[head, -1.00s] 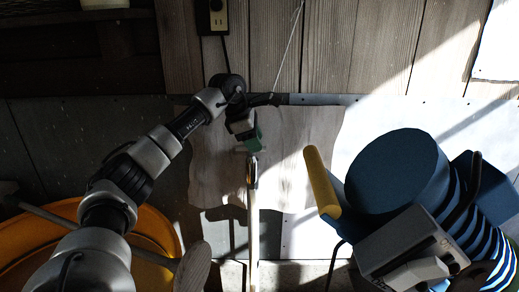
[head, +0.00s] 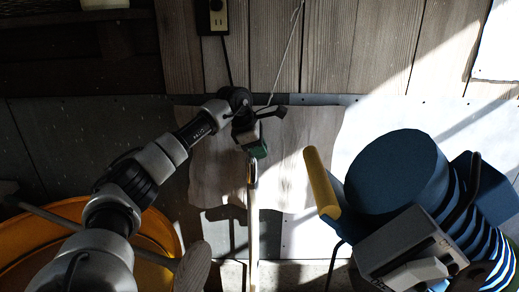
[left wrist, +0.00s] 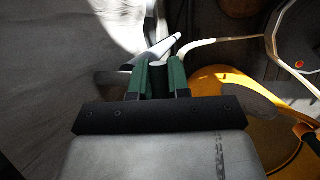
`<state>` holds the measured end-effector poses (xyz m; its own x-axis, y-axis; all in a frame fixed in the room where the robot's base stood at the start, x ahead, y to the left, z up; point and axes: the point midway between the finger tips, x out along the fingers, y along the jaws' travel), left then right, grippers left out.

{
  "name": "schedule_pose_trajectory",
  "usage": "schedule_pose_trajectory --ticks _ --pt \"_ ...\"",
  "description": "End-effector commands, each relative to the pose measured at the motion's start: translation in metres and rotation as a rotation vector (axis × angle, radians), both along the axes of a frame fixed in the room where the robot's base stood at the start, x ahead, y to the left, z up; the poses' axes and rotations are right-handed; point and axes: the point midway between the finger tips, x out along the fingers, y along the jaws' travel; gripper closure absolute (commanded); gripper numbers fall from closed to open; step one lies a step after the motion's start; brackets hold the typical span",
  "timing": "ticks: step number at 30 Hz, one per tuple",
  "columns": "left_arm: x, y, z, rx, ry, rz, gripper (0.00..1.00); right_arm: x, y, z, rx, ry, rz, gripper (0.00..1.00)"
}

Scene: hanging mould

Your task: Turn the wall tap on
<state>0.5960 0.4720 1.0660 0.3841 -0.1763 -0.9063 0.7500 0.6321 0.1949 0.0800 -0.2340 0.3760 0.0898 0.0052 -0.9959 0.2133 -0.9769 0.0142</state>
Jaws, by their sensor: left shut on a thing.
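The wall tap shows in the head view as a metal piece (head: 252,172) at the top of a pale upright pipe, in front of a worn board. My left gripper (head: 258,150), with green fingers, is at the top of the tap. In the left wrist view the green fingers (left wrist: 159,80) are shut on a dark narrow part between them, seemingly the tap's handle. The fingers hide most of that part. A white, sunlit spout-like piece (left wrist: 163,46) lies just beyond the fingertips. My right gripper is not in view.
A round orange tub (head: 155,225) stands at the lower left, partly behind my left arm. A blue ribbed object (head: 395,170) with a yellow bar (head: 321,182) and a grey box (head: 408,250) fill the right. A socket (head: 217,18) is on the plank wall above.

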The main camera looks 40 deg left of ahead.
Motion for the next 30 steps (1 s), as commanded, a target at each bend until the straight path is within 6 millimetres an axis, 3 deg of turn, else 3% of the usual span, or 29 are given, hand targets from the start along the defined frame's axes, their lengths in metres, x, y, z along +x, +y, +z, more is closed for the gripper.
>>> schedule_pose_trajectory --ticks 11,30 --pt "0.002 0.001 0.002 0.0 0.001 0.11 1.0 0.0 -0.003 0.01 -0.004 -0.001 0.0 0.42" --pt "0.009 0.014 0.003 0.001 -0.003 0.686 1.0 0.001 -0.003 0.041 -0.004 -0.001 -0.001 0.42"
